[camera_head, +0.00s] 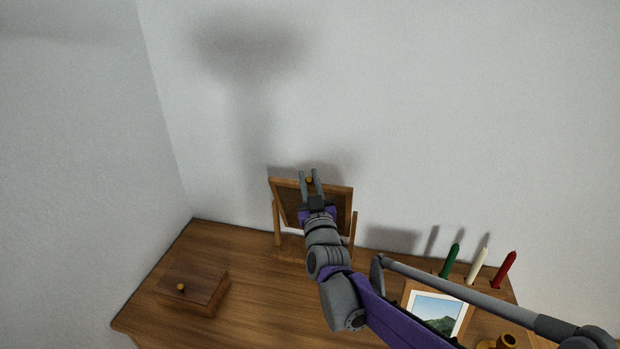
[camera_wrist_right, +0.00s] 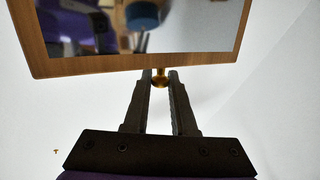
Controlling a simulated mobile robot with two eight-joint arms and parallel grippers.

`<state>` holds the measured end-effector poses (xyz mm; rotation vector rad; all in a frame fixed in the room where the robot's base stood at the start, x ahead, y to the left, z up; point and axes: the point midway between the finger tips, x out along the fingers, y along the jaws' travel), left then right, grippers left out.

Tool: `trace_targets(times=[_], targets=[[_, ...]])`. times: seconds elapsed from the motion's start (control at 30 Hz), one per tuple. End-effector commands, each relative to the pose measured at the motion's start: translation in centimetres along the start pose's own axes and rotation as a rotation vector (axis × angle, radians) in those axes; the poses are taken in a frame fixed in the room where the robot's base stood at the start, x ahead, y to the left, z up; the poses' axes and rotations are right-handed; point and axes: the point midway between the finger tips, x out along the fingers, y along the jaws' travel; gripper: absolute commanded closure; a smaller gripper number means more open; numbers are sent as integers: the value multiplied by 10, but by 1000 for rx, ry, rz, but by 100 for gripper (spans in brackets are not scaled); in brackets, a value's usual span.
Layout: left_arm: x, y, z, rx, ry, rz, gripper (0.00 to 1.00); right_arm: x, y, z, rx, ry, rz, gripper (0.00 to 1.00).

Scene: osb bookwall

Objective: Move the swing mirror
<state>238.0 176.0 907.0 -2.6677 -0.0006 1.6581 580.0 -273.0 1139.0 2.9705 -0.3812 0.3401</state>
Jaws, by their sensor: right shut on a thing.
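The swing mirror (camera_head: 288,186) stands at the back of the wooden dresser top, near the wall, its wooden frame tilted between two posts. My right gripper (camera_head: 310,178) reaches over the mirror's face to its top edge and is shut on the small brass knob there. In the right wrist view the gripper (camera_wrist_right: 160,80) has its fingertips on both sides of the brass knob (camera_wrist_right: 160,82), just beside the wooden frame (camera_wrist_right: 130,66). The glass (camera_wrist_right: 200,30) reflects part of my arm. My left gripper is not in view.
A wooden box (camera_head: 192,287) with a small knob sits at the left of the dresser top (camera_head: 255,300). At the right are a framed landscape picture (camera_head: 437,312), green (camera_head: 450,260), white (camera_head: 478,266) and red (camera_head: 504,269) candles, and a brass object (camera_head: 506,342). The wall stands close behind.

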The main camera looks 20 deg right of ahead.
Motion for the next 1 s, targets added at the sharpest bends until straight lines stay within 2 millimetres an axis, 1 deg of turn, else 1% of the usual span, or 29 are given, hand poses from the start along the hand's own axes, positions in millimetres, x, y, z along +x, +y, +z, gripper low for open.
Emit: trace_targets(times=[0.07, 0.1, 0.17, 0.2, 0.23, 0.5, 0.57, 0.63, 0.77, 0.9, 1.0], targets=[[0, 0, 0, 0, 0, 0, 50, -1, -2, 2, 1, -7, -5, 100], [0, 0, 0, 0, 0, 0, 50, -1, -2, 2, 1, -7, -5, 68], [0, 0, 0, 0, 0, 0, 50, -1, -2, 2, 1, -7, -4, 58], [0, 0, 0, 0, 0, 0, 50, -1, -2, 2, 1, -6, -4, 50], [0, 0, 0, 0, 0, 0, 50, -1, -2, 2, 1, -6, -4, 47], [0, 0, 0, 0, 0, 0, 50, -1, -1, 1, 1, -5, -2, 47], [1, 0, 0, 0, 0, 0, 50, -4, -1, 1, 1, -5, -3, 47], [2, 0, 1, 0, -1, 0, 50, -10, -1, 1, 1, -5, -3, 47], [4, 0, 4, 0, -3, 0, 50, -33, -1, 2, 1, -6, -3, 47], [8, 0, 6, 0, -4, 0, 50, -63, -2, 2, 2, -6, -4, 47], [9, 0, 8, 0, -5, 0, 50, -82, -1, 2, 2, -6, -4, 47]])
